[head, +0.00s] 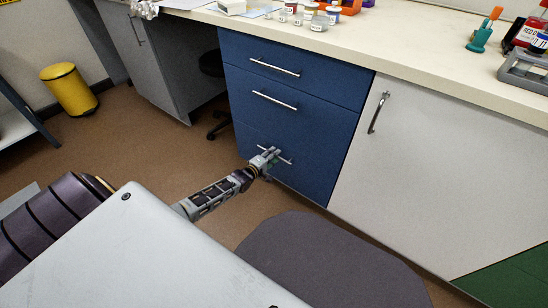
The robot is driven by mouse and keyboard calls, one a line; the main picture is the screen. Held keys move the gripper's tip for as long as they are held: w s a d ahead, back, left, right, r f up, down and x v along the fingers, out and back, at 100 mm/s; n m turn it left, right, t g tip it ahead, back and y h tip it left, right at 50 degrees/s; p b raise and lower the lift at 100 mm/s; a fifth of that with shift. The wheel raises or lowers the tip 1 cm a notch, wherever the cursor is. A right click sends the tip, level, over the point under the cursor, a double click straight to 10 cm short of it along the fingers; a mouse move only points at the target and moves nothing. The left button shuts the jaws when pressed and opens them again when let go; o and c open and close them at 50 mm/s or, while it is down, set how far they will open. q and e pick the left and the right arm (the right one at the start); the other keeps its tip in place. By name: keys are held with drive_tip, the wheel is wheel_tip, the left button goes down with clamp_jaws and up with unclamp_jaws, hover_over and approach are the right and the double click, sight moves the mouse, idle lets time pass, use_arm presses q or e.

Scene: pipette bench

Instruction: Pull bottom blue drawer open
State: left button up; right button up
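The blue drawer unit (318,106) stands under the bench top with three drawers, each with a silver bar handle. The bottom blue drawer (310,176) looks flush with the drawers above it. Its handle (287,160) is partly hidden by my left gripper (272,155). My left gripper reaches in from the lower left and its fingertips are at the left and middle part of that handle. The fingers are too small in view to tell whether they are closed around the bar. My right gripper is not in view.
A white cabinet (420,150) adjoins the drawers on the right. Bottles and jars (318,18) stand on the bench top (420,55). A yellow bin (70,90) and a dark stool (213,66) are to the left.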

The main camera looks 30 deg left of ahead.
use_arm(q)
drive_tip(key=shift+w+f, duration=0.1)
drive_tip(key=shift+w, duration=0.3)
clamp_jaws()
